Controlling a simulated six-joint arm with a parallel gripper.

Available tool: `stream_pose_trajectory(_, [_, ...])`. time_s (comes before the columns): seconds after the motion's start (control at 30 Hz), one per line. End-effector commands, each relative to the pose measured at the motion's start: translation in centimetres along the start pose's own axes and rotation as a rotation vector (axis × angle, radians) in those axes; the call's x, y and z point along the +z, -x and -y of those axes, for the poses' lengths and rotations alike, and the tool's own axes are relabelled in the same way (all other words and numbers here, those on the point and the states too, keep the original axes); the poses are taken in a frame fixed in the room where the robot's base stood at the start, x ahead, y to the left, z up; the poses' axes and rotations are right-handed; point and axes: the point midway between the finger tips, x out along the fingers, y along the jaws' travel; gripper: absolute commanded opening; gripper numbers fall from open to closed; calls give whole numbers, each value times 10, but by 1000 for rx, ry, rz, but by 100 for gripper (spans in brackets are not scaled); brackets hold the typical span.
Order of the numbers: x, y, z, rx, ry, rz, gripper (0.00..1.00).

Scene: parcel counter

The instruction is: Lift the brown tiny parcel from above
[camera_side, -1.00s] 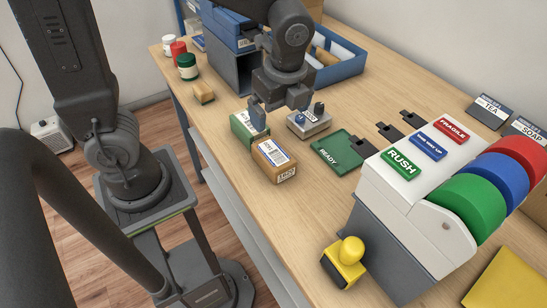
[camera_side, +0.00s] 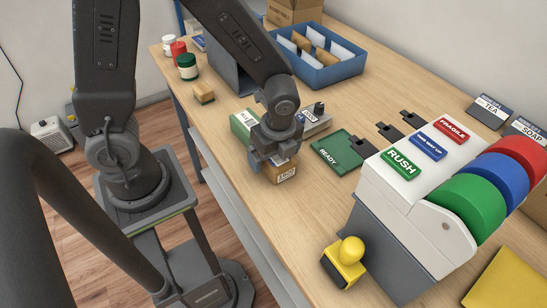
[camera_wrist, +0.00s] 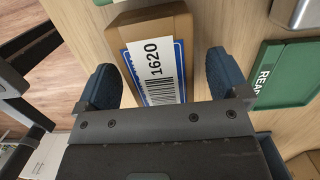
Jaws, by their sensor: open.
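The brown parcel (camera_side: 286,172), a small box with a white and blue label, lies on the counter near its front edge. My gripper (camera_side: 272,160) is directly above it and hides most of it in the side view. In the wrist view the parcel's labelled top (camera_wrist: 150,28), printed 1620, lies between the two blue fingertips of my gripper (camera_wrist: 162,80). The fingers are spread wider than the parcel, with a gap showing on each side. Whether the fingertips are below its top is hard to tell.
A grey scale (camera_side: 318,124) and a green READY mat (camera_side: 337,151) are behind and to the right. A tan block (camera_side: 204,93) lies farther left. The white label dispenser (camera_side: 392,185) stands to the right.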

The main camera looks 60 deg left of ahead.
Motion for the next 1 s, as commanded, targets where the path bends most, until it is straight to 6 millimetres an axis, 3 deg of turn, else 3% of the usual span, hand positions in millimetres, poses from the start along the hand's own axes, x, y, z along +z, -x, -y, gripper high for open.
stream_pose_trajectory(0.33, [0,-9,0,-1,0,0,94])
stream_pose_trajectory(0.9, [0,-9,0,-1,0,0,39])
stream_pose_trajectory(1.0, [0,-8,0,-1,1,-1,35])
